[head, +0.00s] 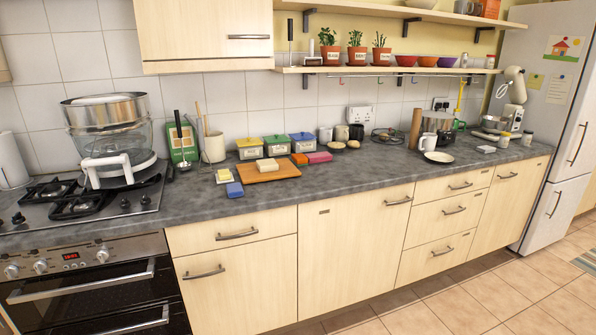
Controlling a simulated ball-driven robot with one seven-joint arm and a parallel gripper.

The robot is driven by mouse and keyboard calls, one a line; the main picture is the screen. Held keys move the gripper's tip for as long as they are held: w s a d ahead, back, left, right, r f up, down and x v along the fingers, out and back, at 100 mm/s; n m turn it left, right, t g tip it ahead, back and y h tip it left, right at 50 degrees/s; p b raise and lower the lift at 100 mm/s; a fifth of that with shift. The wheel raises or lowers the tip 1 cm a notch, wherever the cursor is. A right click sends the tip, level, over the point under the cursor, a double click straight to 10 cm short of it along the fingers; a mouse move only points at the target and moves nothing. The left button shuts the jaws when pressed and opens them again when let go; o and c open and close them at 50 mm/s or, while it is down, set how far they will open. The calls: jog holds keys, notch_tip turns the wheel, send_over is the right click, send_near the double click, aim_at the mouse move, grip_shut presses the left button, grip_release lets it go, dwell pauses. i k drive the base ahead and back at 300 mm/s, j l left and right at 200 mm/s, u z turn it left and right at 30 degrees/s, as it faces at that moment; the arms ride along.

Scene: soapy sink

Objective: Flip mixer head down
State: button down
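The stand mixer (518,112) stands at the far right end of the counter, beside the fridge, in the head view. Its cream head (514,84) is tilted up, with a whisk-like attachment (503,90) on its left side. A metal bowl (494,123) sits low at the mixer's left. The mixer is small in the picture, so its hinge and any lever cannot be made out. My gripper does not show in this view.
The fridge (543,125) closes off the right side. A shelf (390,70) hangs above the counter. The tiled floor (470,300) in front is clear.

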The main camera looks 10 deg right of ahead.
aim_at(515, 83)
jog(key=i+l+z, duration=0.2)
jog(key=i+z, duration=0.25)
jog(key=i, duration=0.25)
jog(key=i+z, duration=0.45)
jog(key=i, duration=0.25)
jog(key=i+j+z, duration=0.3)
jog(key=i+z, duration=0.2)
jog(key=i, duration=0.15)
jog(key=i+l+z, duration=0.1)
jog(key=i+z, duration=0.15)
jog(key=i, duration=0.45)
jog(key=i+z, duration=0.2)
jog(key=i, duration=0.55)
jog(key=i+j+z, duration=0.1)
jog(key=i+z, duration=0.15)
jog(key=i, duration=0.45)
jog(key=i+l+u, duration=0.1)
jog(key=i+u, duration=0.35)
jog(key=i, duration=0.75)
